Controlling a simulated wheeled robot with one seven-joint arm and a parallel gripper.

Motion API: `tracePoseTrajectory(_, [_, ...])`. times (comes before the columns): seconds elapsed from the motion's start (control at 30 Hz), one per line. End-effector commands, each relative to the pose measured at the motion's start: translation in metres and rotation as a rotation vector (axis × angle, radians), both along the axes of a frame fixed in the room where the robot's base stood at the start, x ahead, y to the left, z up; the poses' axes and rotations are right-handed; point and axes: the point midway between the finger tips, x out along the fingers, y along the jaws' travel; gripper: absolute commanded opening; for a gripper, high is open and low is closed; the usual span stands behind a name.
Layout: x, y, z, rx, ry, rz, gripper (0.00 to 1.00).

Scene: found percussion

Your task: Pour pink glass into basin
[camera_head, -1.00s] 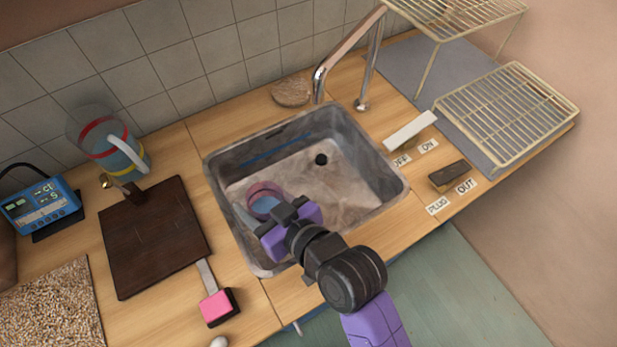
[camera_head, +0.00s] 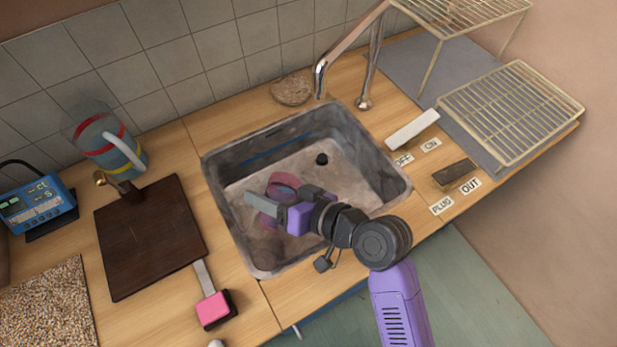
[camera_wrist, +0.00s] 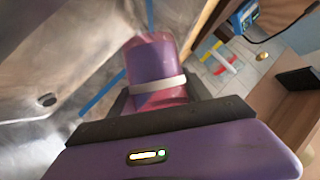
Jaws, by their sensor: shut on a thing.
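The pink glass (camera_head: 284,182) is tilted well over inside the sink basin (camera_head: 352,182), above its floor, with its mouth toward the back wall. My gripper (camera_head: 268,206) is shut around the glass's side, over the left part of the basin. In the wrist view the pink glass (camera_wrist: 152,62) shows between the fingers, with a pale band around it. The basin floor and drain hole (camera_head: 321,159) show beyond the glass. I cannot make out any liquid in the glass or a stream from it. One finger hides part of the glass.
A tap (camera_head: 345,52) stands behind the basin. A clear jug (camera_head: 118,150) and a dark board (camera_head: 150,240) are at left, with a pink-headed tool (camera_head: 213,308) near the front edge. A white lever (camera_head: 412,130), a dark lever (camera_head: 455,173) and wire racks (camera_head: 512,110) are at right.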

Motion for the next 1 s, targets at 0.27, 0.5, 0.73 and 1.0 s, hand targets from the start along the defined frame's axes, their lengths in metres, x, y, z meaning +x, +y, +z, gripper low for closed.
tracePoseTrajectory(0.27, [0.0042, -0.0031, -0.0026, 0.048, 0.061, 0.0, 0.0])
tracePoseTrajectory(0.5, [0.0046, -0.0032, -0.004, 0.067, 0.087, -0.001, 0.0])
tracePoseTrajectory(0.73, [0.005, -0.0035, -0.0055, 0.085, 0.112, -0.001, 0.0])
tracePoseTrajectory(1.0, [0.0055, -0.0039, -0.0072, 0.107, 0.142, -0.001, 0.0])
